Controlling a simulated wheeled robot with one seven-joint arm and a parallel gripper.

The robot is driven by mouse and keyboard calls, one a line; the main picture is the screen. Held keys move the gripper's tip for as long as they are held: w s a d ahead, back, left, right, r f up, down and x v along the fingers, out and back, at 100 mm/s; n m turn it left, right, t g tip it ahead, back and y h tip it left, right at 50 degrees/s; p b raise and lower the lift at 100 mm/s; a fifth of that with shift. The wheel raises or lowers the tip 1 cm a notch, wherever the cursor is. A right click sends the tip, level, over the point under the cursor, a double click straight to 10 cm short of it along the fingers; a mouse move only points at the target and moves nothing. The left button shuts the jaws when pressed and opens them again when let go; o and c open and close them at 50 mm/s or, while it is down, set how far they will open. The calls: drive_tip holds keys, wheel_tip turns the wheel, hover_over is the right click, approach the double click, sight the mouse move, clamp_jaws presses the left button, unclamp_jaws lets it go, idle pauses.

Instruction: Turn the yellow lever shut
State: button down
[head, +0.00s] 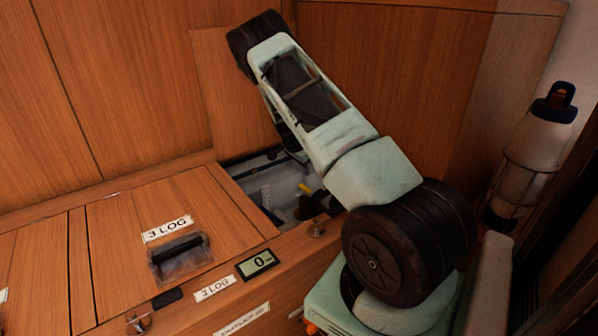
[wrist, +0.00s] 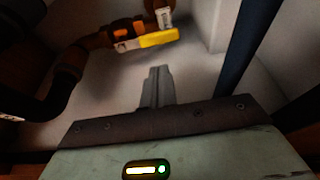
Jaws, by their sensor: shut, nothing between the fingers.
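The yellow lever (wrist: 158,39) shows near the top of the wrist view, lying roughly level on a brown pipe fitting (wrist: 122,32). In the head view a small yellow part of it (head: 304,188) shows down inside the open compartment, beside my arm. My gripper (wrist: 158,72) is shut and empty, its fingertips below the lever in the wrist view and apart from it. In the head view my gripper is mostly hidden behind my arm.
A dark pipe (wrist: 68,75) bends down on the left of the wrist view, and a dark blue bar (wrist: 244,50) stands on the right. The compartment's wooden edge (head: 240,200) is close around my arm. A closed lid with a handle (head: 180,254) lies to the left.

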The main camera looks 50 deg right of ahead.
sight(309, 191)
drive_tip(key=b+x, duration=0.4)
drive_tip(key=x, duration=0.3)
drive_tip(key=shift+d+f, duration=0.1)
drive_tip(key=shift+f, duration=0.15)
drive_tip(key=shift+p, duration=0.3)
